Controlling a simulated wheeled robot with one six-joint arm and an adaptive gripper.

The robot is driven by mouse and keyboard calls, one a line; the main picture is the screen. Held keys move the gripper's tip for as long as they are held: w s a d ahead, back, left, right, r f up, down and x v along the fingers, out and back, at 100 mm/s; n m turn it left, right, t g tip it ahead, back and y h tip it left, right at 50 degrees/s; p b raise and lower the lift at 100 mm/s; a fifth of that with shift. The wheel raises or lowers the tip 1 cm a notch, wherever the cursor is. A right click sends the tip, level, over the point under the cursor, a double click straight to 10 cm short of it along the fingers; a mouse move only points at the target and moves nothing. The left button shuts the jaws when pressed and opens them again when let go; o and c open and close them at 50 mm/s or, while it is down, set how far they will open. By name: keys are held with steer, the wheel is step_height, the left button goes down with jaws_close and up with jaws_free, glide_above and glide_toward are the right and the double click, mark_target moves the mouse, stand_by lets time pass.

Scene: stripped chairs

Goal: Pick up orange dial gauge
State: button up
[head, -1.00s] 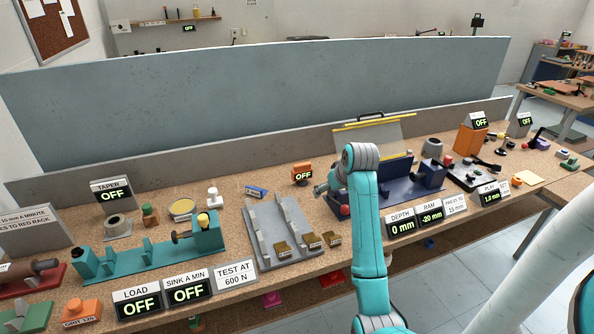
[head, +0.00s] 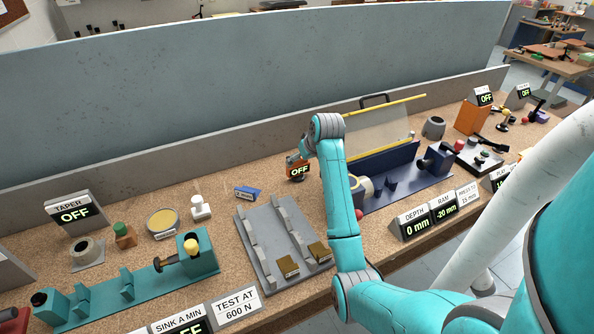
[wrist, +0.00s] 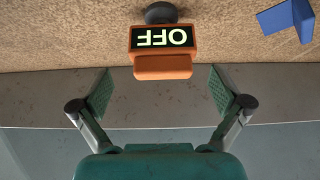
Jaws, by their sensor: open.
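The orange dial gauge (head: 298,169) stands on the bench in the head view, just left of my arm's wrist, with its dark face reading OFF. In the wrist view the gauge (wrist: 162,52) appears upside down, with a dark round part at its top in the picture. My gripper (wrist: 162,90) is open, its two green-padded fingers spread wide. The gauge lies beyond the fingertips, roughly centred between them, and nothing is held. In the head view the fingers are hidden behind my own arm.
A blue wedge-shaped block (head: 247,193) lies left of the gauge; it also shows in the wrist view (wrist: 287,20). A grey railed rack (head: 262,240) is in front. A blue press fixture (head: 398,175) stands to the right. The grey panel (head: 240,100) rises behind the bench.

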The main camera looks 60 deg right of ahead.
mark_target(299, 164)
steer(key=shift+x, duration=3.35)
steer(key=shift+w+a, duration=0.1)
steer(key=shift+a, duration=0.05)
steer(key=c, duration=1.2)
